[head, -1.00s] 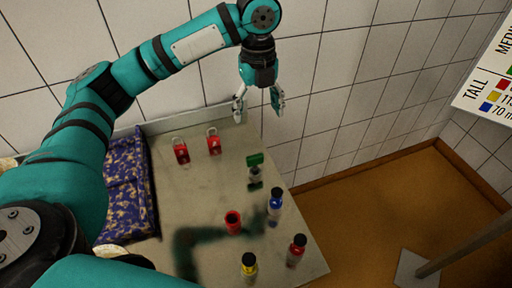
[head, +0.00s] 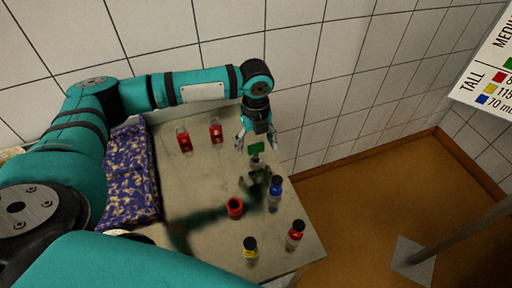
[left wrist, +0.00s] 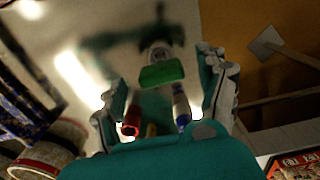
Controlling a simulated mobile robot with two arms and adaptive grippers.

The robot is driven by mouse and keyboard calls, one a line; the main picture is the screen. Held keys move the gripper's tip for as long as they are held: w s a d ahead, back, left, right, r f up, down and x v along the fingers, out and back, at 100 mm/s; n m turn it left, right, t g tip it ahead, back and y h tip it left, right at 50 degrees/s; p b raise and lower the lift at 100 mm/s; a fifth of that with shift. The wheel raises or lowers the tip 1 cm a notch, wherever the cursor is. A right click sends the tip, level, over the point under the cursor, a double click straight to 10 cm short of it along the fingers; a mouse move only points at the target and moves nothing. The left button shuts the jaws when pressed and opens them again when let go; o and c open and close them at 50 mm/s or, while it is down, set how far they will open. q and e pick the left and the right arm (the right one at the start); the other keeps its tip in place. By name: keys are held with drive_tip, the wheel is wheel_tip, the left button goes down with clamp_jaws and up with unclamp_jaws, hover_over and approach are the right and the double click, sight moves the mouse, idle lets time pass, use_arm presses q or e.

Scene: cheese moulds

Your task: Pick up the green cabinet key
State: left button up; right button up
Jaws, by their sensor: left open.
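The green cabinet key (head: 256,148) stands on the grey table, with a green block-like head on top and a greyish lower part. My left gripper (head: 257,141) is open, pointing down, with its fingers to either side of the green head in the head view. In the left wrist view the green head (left wrist: 162,74) shows between the two spread fingers (left wrist: 165,68). I cannot tell whether either finger touches it. My right gripper is not in view.
On the table (head: 200,180) are two red padlock-like items (head: 215,131), a red cup (head: 235,208), and blue-capped (head: 275,194), red (head: 295,235) and yellow (head: 250,249) bottles. A patterned purple cloth (head: 131,175) lies left. A tiled wall stands behind.

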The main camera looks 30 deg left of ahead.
use_arm(q)
drive_tip(key=shift+f, duration=0.7)
drive_tip(key=c, duration=1.2)
drive_tip(key=shift+r, duration=0.1)
drive_tip(key=shift+c, duration=0.2)
